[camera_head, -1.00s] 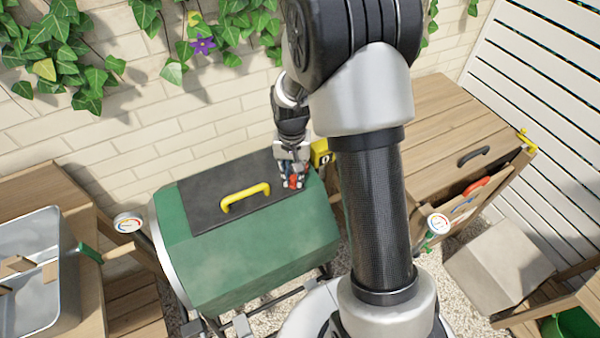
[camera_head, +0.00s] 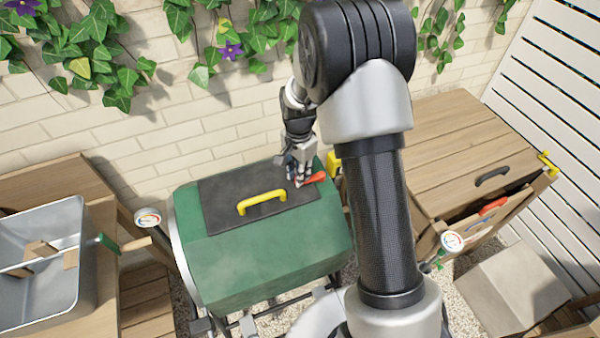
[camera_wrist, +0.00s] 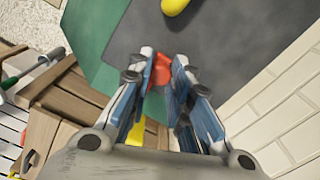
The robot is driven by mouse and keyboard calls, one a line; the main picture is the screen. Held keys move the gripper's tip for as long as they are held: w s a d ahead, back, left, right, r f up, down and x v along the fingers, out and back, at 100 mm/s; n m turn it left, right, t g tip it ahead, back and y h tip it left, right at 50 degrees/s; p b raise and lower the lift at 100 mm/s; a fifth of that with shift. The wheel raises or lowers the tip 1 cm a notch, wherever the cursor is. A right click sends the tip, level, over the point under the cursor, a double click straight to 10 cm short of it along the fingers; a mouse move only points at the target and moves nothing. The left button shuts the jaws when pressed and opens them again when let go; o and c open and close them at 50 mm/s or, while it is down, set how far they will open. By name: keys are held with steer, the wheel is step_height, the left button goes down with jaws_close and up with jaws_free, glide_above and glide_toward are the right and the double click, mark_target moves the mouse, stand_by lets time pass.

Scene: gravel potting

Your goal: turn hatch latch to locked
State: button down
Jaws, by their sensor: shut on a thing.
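The green drum (camera_head: 270,268) carries a dark hatch (camera_head: 226,207) on its top, with a yellow handle (camera_head: 262,200). The red-orange hatch latch (camera_head: 315,178) sits at the hatch's right end. Its visible part points right in the head view. My gripper (camera_head: 301,181) reaches down to it from above and is shut on it. In the wrist view the latch (camera_wrist: 161,70) shows red between the fingertips (camera_wrist: 161,78); the fingers hide part of it. The yellow handle (camera_wrist: 174,5) is at the top edge there.
A yellow block (camera_head: 334,166) is just right of my gripper, at the drum's end. A brick wall (camera_head: 160,140) with ivy stands close behind. A metal tray (camera_head: 70,290) lies at left; a wooden cabinet (camera_head: 460,150) stands at right.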

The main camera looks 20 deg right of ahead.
stand_by(0.4)
steer(key=c, duration=1.4)
jaws_free()
steer(key=shift+c, duration=0.2)
steer(key=shift+r, duration=0.1)
step_height(320, 180, up, 12)
